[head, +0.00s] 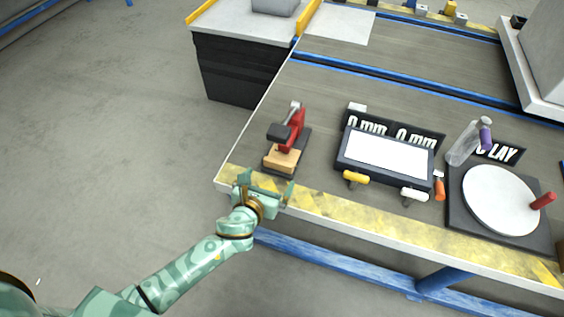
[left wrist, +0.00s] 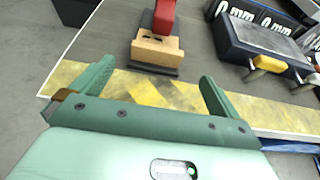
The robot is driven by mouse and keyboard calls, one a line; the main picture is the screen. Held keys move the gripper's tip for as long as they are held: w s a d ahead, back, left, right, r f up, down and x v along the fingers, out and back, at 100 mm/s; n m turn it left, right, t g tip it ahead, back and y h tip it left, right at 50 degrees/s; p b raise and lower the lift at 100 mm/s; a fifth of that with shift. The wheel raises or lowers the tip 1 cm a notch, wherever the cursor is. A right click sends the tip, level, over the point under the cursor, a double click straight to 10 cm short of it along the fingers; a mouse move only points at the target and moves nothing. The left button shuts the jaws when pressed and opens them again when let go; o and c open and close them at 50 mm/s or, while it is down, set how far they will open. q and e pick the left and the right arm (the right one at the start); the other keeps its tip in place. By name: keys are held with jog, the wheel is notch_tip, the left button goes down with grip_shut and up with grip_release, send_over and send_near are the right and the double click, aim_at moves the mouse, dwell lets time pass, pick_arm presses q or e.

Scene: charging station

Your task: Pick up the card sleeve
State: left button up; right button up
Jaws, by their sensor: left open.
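The tan piece that looks like the card sleeve (head: 282,160) sits at the front of a dark base under a red toggle clamp (head: 297,126). In the left wrist view the tan piece (left wrist: 157,50) shows dark marks on its top, and the red clamp part (left wrist: 164,17) rises behind it. My left gripper (head: 267,184) is open and empty at the table's yellow front edge, just in front of the tan piece and apart from it. In the left wrist view its two fingers (left wrist: 158,75) point toward the tan piece, one on each side. My right gripper is not in view.
A panel with a white screen (head: 388,156) and yellow and white knobs stands right of the clamp. Further right are a clear bottle (head: 462,144) and a white round plate (head: 500,200) on a dark base. Bare grey table (head: 325,100) lies behind the clamp.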

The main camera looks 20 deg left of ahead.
aim_at(277, 165)
pick_arm(q)
jog(key=b+x, duration=0.1)
jog(key=x, duration=0.4)
jog(key=shift+s+f+b, duration=0.1)
jog(key=shift+b, duration=0.25)
jog(key=shift+w+a+f+b, duration=0.1)
jog(key=shift+w+f+b, duration=0.7)
jog(key=shift+w+b, duration=0.35)
jog(key=shift+b+x, duration=0.4)
jog(key=shift+x, duration=0.55)
jog(key=shift+w+r, duration=0.2)
jog(key=shift+r, duration=0.1)
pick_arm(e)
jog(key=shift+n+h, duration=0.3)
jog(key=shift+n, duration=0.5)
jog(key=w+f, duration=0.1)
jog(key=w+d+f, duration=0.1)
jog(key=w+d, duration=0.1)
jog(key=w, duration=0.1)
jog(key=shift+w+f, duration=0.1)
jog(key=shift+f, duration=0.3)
pick_arm(q)
jog(key=c, duration=1)
jog(key=shift+o, duration=0.2)
jog(key=shift+r, duration=0.1)
